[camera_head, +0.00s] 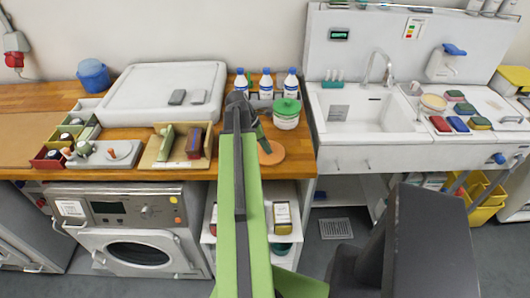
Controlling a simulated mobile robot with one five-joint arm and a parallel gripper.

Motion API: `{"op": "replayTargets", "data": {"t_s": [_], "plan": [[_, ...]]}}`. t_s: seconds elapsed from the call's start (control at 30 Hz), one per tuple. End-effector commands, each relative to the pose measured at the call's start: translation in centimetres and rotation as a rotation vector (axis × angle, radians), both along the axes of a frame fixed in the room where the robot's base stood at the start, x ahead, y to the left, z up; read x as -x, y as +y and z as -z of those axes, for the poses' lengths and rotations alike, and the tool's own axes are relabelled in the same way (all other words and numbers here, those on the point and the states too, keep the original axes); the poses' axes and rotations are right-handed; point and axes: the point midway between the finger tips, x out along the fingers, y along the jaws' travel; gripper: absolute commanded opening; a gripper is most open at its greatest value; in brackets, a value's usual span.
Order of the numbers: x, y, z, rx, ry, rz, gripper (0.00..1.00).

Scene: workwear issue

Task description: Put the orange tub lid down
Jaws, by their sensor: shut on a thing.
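The orange tub lid (274,153) is a flat round disc at the front of the wooden worktop, just right of my arm. My gripper (262,138) is at the end of my green arm, with one finger showing above the lid and reaching down to it. It is shut on the lid. The arm hides the left part of the grip. Whether the lid touches the worktop or hangs slightly above it, I cannot tell.
A white tub with a green lid (286,114) stands just behind the orange lid. Several white bottles with blue caps (265,84) stand behind my gripper. A tray with a brush and block (182,146) lies left of my arm. The sink (362,110) is to the right.

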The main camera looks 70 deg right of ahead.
Motion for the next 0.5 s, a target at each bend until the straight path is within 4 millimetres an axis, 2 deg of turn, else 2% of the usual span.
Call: {"op": "replayTargets", "data": {"t_s": [0.17,0.2,0.3,0.37,0.5], "plan": [[0.02,-0.02,0.36,0.000,0.000,0.000,0.00],[0.03,-0.02,0.28,0.000,0.000,0.000,0.21],[0.05,-0.02,0.21,0.000,0.000,0.001,0.34],[0.05,-0.02,0.21,0.000,0.000,0.001,0.40],[0.06,-0.03,0.20,0.000,0.000,0.001,0.40]]}}
